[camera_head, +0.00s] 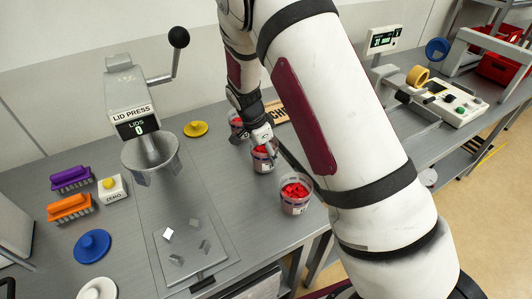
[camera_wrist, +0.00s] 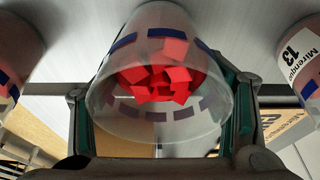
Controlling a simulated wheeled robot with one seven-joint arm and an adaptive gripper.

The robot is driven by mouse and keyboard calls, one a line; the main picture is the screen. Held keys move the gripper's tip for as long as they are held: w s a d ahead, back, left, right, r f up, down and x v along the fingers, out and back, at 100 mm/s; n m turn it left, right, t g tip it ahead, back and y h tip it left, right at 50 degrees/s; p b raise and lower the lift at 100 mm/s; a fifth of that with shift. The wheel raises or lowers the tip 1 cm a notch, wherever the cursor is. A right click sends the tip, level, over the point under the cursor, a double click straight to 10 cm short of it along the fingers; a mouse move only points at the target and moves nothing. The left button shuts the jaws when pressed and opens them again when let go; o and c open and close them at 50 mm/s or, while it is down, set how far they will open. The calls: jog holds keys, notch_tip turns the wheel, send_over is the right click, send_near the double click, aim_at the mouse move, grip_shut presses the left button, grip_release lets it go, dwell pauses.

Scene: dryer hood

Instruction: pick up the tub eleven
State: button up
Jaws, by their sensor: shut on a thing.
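My gripper (camera_head: 262,141) is shut on the middle of three clear tubs in a row on the grey bench. This held tub (camera_head: 265,162) contains red cubes, and it also fills the wrist view (camera_wrist: 160,112) between my two fingers. Its number label is hidden, and I cannot tell whether it touches the bench. A front tub (camera_head: 296,204) of red pieces stands nearer the bench edge. A back tub (camera_head: 236,127) is partly hidden by my arm. In the wrist view, a tub marked 13 (camera_wrist: 301,62) is on the right and another tub (camera_wrist: 14,55) on the left.
A lid press (camera_head: 130,92) with a lever stands left of the tubs. Yellow (camera_head: 196,129), blue (camera_head: 93,246) and white (camera_head: 97,289) lids, two brushes (camera_head: 70,208) and a ZERO button (camera_head: 112,187) lie around it. A cardboard sign (camera_head: 276,112) is behind the tubs.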

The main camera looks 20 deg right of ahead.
jog(key=shift+r, duration=0.4)
notch_tip(320, 180, up, 2)
jog(key=shift+w+r+b, duration=0.1)
jog(key=shift+r+b, duration=0.05)
jog(key=shift+b, duration=0.2)
jog(key=s+a+r, duration=0.1)
jog(key=s+a, duration=0.7)
jog(key=s, duration=0.6)
jog(key=shift+r+p, duration=0.15)
jog(key=shift+p, duration=0.15)
jog(key=shift+a, duration=0.15)
